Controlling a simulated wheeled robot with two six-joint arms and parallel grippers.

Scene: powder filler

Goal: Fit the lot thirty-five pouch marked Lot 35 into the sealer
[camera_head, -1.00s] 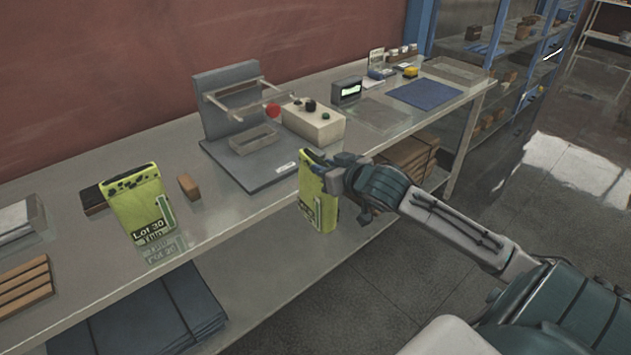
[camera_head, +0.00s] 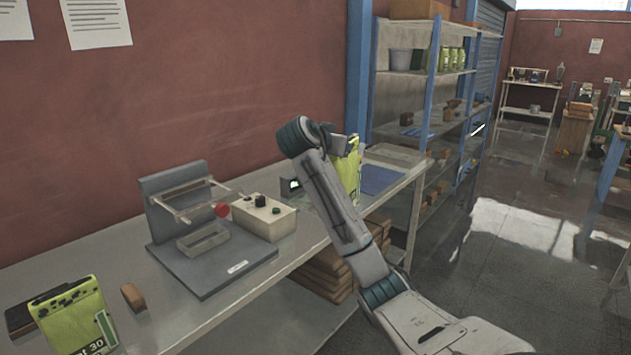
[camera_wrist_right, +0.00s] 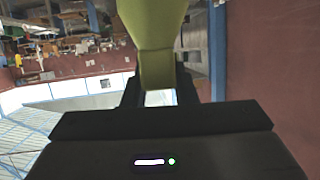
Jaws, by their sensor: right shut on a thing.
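My right gripper (camera_head: 338,142) is shut on a yellow-green pouch (camera_head: 349,170) and holds it up in front of the bench's far end. The pouch's label cannot be read from here. In the right wrist view the pouch (camera_wrist_right: 155,45) sits between the dark fingers (camera_wrist_right: 158,88). The sealer (camera_head: 215,262) stands on the bench, left of the held pouch, with a grey back plate, a bar frame, an empty-looking tray (camera_head: 203,239) and a red knob. My left gripper is out of view.
Another yellow-green pouch (camera_head: 75,318), its label partly cut off but ending in 30, stands at the bench's lower left beside a small brown block (camera_head: 133,297). A control box (camera_head: 262,220) sits right of the sealer's tray. A blue mat (camera_head: 382,180) lies farther along the bench. Shelves stand behind.

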